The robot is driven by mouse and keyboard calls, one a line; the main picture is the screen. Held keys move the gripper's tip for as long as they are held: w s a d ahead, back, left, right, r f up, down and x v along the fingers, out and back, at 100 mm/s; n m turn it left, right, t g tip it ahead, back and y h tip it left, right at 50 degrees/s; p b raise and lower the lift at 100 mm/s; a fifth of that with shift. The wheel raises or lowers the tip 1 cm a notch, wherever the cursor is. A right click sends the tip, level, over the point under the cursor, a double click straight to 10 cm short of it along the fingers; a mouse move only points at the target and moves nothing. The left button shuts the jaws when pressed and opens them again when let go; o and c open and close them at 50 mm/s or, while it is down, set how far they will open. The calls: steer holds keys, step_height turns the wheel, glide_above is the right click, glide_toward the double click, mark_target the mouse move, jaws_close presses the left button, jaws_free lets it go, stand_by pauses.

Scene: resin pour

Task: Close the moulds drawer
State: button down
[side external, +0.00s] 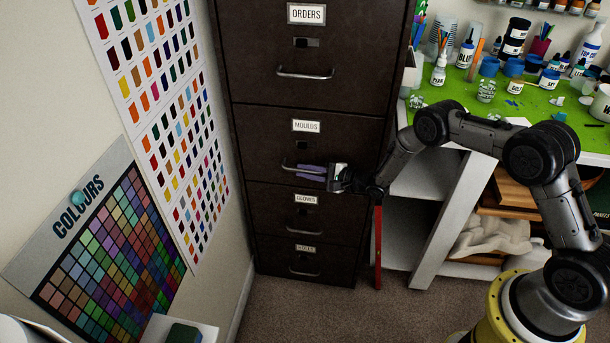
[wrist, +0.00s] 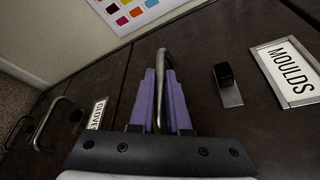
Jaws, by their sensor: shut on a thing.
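The moulds drawer (side external: 345,143) is the second from the top in a dark brown cabinet, under a white MOULDS label (side external: 306,126). Its front looks about level with the drawers around it; I cannot tell if a small gap is left. My gripper (side external: 300,169) reaches in from the right at the drawer's bar handle (side external: 287,165). In the wrist view, the purple fingers of my gripper (wrist: 163,72) are on either side of the metal handle (wrist: 161,56), shut on it. The MOULDS label (wrist: 291,72) shows at the right there.
The ORDERS drawer (side external: 258,50) is above, and the GLOVES drawer (side external: 345,210) and another are below. A wall with colour charts (side external: 125,235) stands close at left. A green-topped bench (side external: 455,100) with bottles is at right. A red upright bar (side external: 378,247) stands beside the cabinet.

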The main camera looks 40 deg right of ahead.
steer(key=shift+w+d, duration=0.2)
steer(key=shift+d, duration=0.1)
steer(key=c, duration=0.9)
jaws_free()
steer(key=shift+a, duration=0.1)
steer(key=v, duration=1.4)
steer(key=shift+a, duration=0.1)
steer(key=shift+w+r, duration=0.1)
